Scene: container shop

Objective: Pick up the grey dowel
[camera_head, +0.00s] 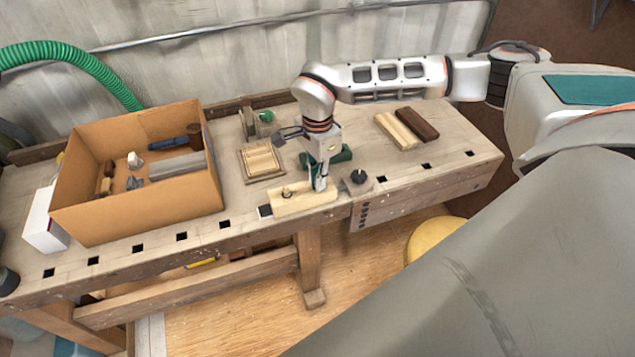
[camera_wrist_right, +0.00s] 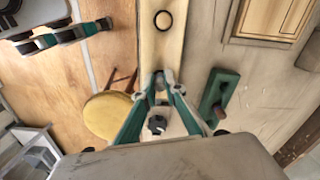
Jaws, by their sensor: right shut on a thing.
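My right gripper (camera_head: 320,184) points straight down at the right part of a pale wooden block (camera_head: 300,200) near the bench's front edge. In the right wrist view its teal fingers (camera_wrist_right: 160,80) close together over the block's end. They are shut on a small grey piece, which looks like the grey dowel (camera_wrist_right: 160,86); the fingers hide most of it. I cannot tell whether its lower end is in the block or clear of it. A teal and dark part at the upper left of the wrist view may be my left gripper (camera_wrist_right: 70,34); its jaw state is unclear.
A cardboard box (camera_head: 80,222) with several tools stands at the left. A small wooden tray (camera_head: 263,176) and a green object (camera_head: 343,155) lie behind the block. A black knob (camera_head: 358,177) is close at the right. Two wooden bars lie farther right. A yellow stool (camera_head: 425,238) stands in front.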

